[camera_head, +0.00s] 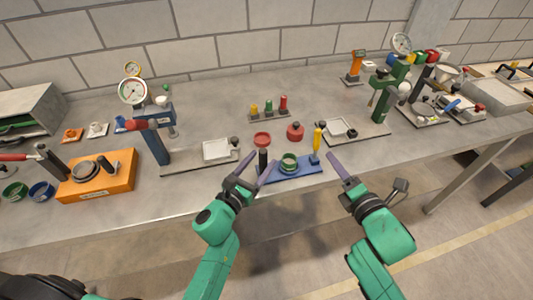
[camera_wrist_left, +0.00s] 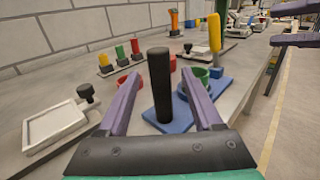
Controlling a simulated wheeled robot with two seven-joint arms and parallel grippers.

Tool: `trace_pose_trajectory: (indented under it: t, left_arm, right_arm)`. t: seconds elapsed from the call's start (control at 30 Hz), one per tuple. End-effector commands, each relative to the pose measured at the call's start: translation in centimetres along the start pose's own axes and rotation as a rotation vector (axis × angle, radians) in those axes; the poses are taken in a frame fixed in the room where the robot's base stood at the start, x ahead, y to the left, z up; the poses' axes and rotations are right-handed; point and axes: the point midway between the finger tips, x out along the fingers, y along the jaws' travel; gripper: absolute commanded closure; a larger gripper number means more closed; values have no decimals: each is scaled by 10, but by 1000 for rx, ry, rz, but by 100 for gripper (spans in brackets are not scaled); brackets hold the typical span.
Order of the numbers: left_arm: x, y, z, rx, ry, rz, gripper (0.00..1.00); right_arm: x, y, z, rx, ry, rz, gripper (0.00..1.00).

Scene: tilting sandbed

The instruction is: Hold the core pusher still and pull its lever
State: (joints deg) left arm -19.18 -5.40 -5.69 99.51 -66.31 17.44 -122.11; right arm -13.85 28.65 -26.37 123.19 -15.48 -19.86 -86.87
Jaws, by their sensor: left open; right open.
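The core pusher appears to be the device on a blue base (camera_head: 300,172) at the table's front edge. It has an upright black post (camera_head: 263,158), a green ring (camera_head: 289,162) and an upright yellow lever (camera_head: 317,137). My left gripper (camera_head: 256,170) is open at the post. In the left wrist view, the black post (camera_wrist_left: 159,80) stands between the spread purple fingers, with gaps on both sides. The yellow lever (camera_wrist_left: 214,35) and green ring (camera_wrist_left: 201,75) stand to its right. My right gripper (camera_head: 350,170) is open and empty, right of the base, off the table's front edge.
Behind the device are two red round parts (camera_head: 295,131) and a rack of coloured pegs (camera_head: 268,112). A green press (camera_head: 388,95) with a white tray stands right; a blue press (camera_head: 153,140) and an orange block (camera_head: 115,180) stand left.

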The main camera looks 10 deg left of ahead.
Motion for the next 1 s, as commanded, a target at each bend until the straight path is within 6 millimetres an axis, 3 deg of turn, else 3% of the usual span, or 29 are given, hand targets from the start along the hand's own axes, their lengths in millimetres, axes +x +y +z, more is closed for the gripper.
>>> trace_pose_trajectory:
  t: [0.1,0.2,0.53,0.7,1.0]
  left_arm:
    - [26,0,1,-2,-2,-1,33]
    - [40,-1,0,-3,-1,-1,33]
    - [47,-1,0,-3,1,-1,33]
    - [46,-1,0,-3,1,-1,98]
    - [46,-1,0,-3,1,-1,100]
  right_arm:
    - [0,0,0,0,0,0,50]
    - [0,0,0,0,0,0,50]
    - [0,0,0,0,0,0,50]
    - [0,0,0,0,0,0,50]
    - [0,0,0,0,0,0,50]
